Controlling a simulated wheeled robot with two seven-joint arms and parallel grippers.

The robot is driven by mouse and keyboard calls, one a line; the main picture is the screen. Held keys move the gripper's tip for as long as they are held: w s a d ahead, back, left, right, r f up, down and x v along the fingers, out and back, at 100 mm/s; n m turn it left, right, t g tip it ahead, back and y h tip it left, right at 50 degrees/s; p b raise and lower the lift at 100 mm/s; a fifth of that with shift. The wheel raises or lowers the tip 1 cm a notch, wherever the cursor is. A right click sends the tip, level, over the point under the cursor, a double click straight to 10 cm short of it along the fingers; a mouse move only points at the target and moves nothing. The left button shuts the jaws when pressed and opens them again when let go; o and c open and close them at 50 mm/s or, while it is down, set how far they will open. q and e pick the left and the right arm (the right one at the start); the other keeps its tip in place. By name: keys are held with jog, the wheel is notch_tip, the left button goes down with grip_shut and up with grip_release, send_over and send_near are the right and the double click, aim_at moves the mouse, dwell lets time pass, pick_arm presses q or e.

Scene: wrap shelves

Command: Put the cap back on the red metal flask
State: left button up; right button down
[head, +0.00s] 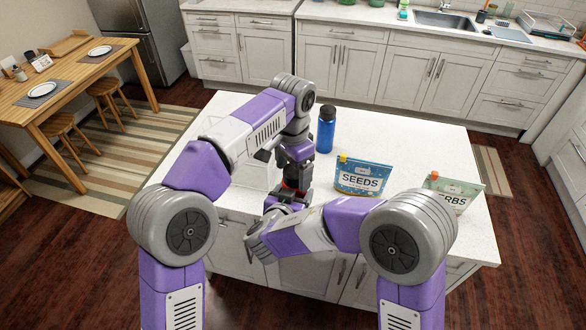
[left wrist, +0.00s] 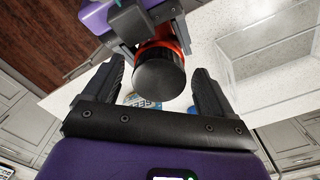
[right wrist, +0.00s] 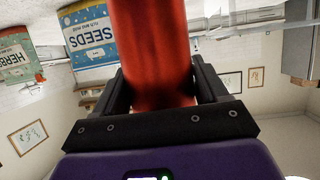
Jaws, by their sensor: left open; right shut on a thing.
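The red metal flask (right wrist: 155,45) is held in my right gripper (right wrist: 163,80), whose fingers are shut around its body. In the head view, only a sliver of the flask (head: 289,186) shows between the two grippers. In the left wrist view, the black cap (left wrist: 158,76) shows end-on at the top of the red flask (left wrist: 183,34). It looks seated there, though how tightly cannot be told. My left gripper (head: 296,160) is above the flask, its jaws open on either side of the cap without visibly touching it.
A clear box (left wrist: 275,60) stands on the white island top (head: 410,140). A blue bottle (head: 326,132), a seeds pouch (head: 362,177) and a herbs pouch (head: 455,193) stand to the right of my grippers. The back right of the island is clear.

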pick_arm(q)
jog(key=shift+r, duration=2.25)
jog(key=shift+c, duration=1.1)
jog(key=n, duration=0.3)
jog(key=shift+d+r+n, duration=0.2)
jog(key=shift+r+n, duration=0.2)
jog(key=n, duration=0.2)
jog(key=r+n, duration=0.1)
jog(key=n, duration=0.2)
jog(key=shift+w+d, duration=0.1)
jog(key=n, duration=0.3)
jog(key=shift+r+n, duration=0.3)
jog(key=shift+n, duration=0.1)
jog(key=n, duration=0.4)
jog(key=shift+r, duration=0.3)
